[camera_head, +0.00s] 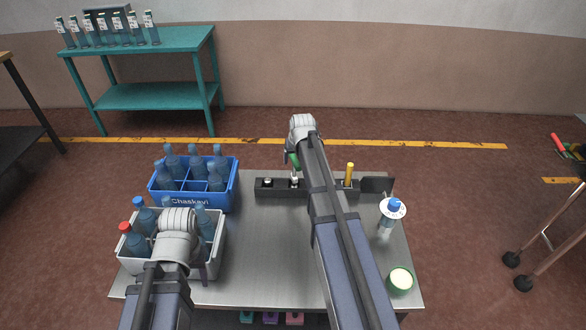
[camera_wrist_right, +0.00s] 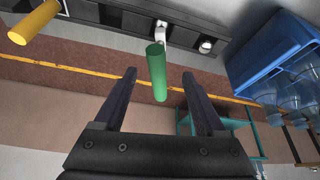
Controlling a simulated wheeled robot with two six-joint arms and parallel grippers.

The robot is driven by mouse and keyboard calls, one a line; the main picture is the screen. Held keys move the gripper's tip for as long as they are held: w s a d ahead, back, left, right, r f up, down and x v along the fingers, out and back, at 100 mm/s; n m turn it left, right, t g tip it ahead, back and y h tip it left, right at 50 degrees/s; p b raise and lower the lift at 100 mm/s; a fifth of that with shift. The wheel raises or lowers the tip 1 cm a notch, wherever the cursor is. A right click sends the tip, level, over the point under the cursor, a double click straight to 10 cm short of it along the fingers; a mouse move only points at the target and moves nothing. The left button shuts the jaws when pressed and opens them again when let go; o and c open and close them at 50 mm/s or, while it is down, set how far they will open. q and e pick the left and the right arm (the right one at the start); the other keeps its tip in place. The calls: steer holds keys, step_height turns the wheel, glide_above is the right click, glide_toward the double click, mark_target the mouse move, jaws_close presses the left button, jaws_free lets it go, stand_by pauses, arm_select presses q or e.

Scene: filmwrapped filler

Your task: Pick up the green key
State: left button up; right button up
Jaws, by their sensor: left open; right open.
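The green key (camera_wrist_right: 157,72) is a green cylinder on a white stem at the black rack (camera_wrist_right: 115,14). In the right wrist view it shows between the fingertips of my open right gripper (camera_wrist_right: 159,75), with gaps visible on both sides. In the head view a small part of the green key (camera_head: 293,160) shows beside my right wrist, which hides the rest. My left gripper (camera_head: 203,273) is open over the grey crate (camera_head: 214,257), mostly hidden by its own wrist.
A yellow key (camera_head: 349,173) stands in the same rack (camera_head: 267,188). A blue crate (camera_head: 194,201) of bottles is left of it. A blue-capped bottle (camera_head: 386,219) and a green-rimmed jar (camera_head: 399,281) stand at the right. The metal tabletop (camera_head: 262,255) is clear in the middle.

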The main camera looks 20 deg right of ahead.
mark_target(294, 174)
steer(key=shift+w+d, duration=0.15)
steer(key=shift+w, duration=0.15)
steer(key=shift+f, duration=0.2)
arm_select(q)
step_height(294, 174, down, 7)
steer(key=b, duration=0.7)
steer(key=shift+w, duration=0.2)
arm_select(e)
steer(key=x, duration=0.7)
steer(key=shift+f, duration=0.2)
steer(key=shift+w, duration=0.15)
steer(key=shift+c, duration=0.4)
jaws_close()
steer(key=shift+d, duration=0.1)
